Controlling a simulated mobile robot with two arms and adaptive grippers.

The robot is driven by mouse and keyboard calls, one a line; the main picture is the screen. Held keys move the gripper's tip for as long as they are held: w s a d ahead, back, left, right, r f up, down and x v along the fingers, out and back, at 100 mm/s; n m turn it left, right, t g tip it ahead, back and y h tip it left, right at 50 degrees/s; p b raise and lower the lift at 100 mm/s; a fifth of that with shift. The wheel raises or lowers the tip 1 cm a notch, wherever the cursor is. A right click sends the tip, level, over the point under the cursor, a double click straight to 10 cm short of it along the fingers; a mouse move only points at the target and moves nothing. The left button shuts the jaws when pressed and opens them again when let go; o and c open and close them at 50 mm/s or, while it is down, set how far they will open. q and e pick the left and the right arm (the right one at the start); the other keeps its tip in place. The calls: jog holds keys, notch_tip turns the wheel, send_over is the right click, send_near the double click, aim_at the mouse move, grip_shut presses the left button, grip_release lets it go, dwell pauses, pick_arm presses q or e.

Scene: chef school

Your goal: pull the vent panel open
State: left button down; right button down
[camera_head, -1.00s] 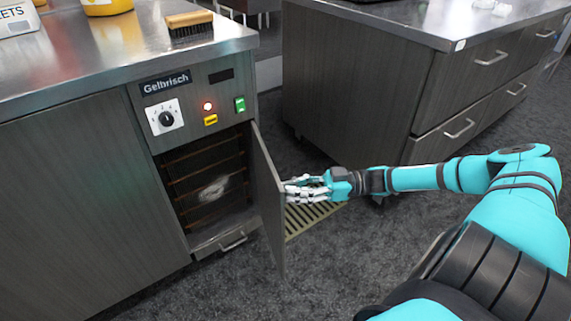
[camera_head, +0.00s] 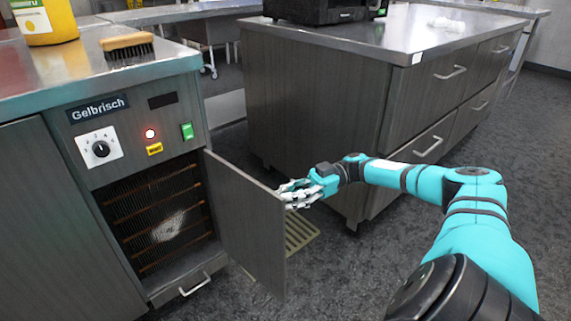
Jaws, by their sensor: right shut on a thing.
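The vent panel (camera_head: 243,222) is a dark wood-grain door on the Gelbrisch cabinet. It is hinged on the right side of the opening and stands swung out from it. Behind it shows the cabinet interior (camera_head: 155,215) with several brown racks and a whitish thing inside. My right gripper (camera_head: 287,193) is shut at the panel's outer free edge; its fingertips are partly hidden by the panel. My left gripper is not in view.
The control face above the opening has a dial (camera_head: 100,148), a lit red lamp and a green switch. A brush (camera_head: 127,45) lies on the steel counter. A drawer island (camera_head: 310,110) stands behind my right arm. A floor grate (camera_head: 298,232) lies beside the panel.

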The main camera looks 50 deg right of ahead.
jog(key=shift+w+d+r, duration=0.3)
jog(key=shift+w+d, duration=0.1)
jog(key=shift+d, duration=0.25)
jog(key=c, duration=1.7)
grip_release()
jog(key=o, duration=0.3)
jog(key=shift+w+a+f, duration=0.1)
jog(key=shift+w+a, duration=0.05)
jog(key=shift+w, duration=0.05)
jog(key=shift+s, duration=0.1)
jog(key=shift+s+f, duration=0.1)
jog(key=shift+f, duration=0.1)
jog(key=v, duration=0.7)
jog(key=shift+s+d, duration=0.1)
jog(key=shift+d, duration=0.15)
